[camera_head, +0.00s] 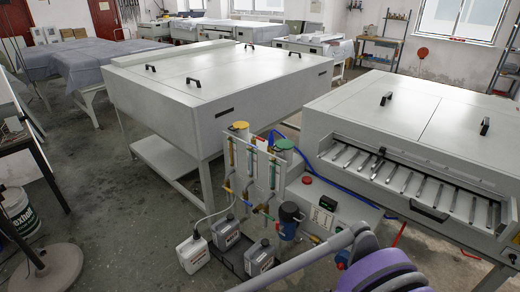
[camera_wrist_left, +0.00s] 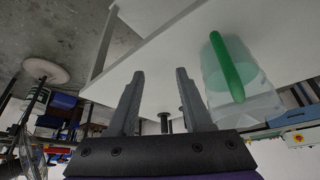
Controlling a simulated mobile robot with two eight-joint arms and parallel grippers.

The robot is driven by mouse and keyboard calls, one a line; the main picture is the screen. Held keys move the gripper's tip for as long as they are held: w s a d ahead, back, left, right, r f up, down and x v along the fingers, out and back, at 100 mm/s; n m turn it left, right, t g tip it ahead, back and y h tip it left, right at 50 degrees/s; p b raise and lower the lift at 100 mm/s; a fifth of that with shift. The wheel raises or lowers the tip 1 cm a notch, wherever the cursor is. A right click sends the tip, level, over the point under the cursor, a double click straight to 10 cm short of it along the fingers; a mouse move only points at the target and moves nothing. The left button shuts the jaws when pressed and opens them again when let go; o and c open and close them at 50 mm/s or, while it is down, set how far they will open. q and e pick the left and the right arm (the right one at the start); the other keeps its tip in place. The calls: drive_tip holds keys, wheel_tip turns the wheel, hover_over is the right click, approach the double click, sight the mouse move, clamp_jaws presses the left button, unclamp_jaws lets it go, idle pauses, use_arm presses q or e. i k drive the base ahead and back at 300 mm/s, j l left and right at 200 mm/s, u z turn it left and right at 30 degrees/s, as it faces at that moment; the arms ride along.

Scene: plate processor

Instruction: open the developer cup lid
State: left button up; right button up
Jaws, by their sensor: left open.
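In the head view, two slim cups stand upright on the plumbing unit in the middle. One has a yellow lid (camera_head: 238,126), the other a green lid (camera_head: 284,144). Both lids appear shut; no readable label tells which is the developer cup. In the left wrist view, a green lid (camera_wrist_left: 227,68) shows nearly edge-on against a pale translucent cup (camera_wrist_left: 255,88). My left gripper (camera_wrist_left: 160,73) is open and empty. In that view its fingers lie left of the green lid, seemingly apart from it. Neither gripper's fingers show in the head view.
Several pipes and valves, a blue filter (camera_head: 290,218) and a red button (camera_head: 307,180) crowd around the cups. A large grey cabinet (camera_head: 210,90) is behind, and a roller machine (camera_head: 425,130) is at the right.

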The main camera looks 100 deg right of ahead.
sight(282, 145)
drive_tip(key=k+z, duration=0.2)
drive_tip(key=z, duration=0.2)
drive_tip(key=k+l+z, duration=0.1)
drive_tip(key=z, duration=0.25)
drive_tip(key=k+z, duration=0.15)
drive_tip(key=z, duration=1.7)
drive_tip(key=i+j+z, duration=0.1)
drive_tip(key=z, duration=0.3)
drive_tip(key=j+z, duration=0.1)
drive_tip(key=z, duration=0.35)
drive_tip(key=i+j+z, duration=0.1)
drive_tip(key=z, duration=0.3)
drive_tip(key=i+j, duration=0.1)
drive_tip(key=j, duration=0.7)
drive_tip(key=i+j, duration=0.35)
drive_tip(key=i, duration=0.15)
drive_tip(key=i+j+u, duration=0.1)
drive_tip(key=i+j, duration=0.3)
drive_tip(key=i, duration=0.1)
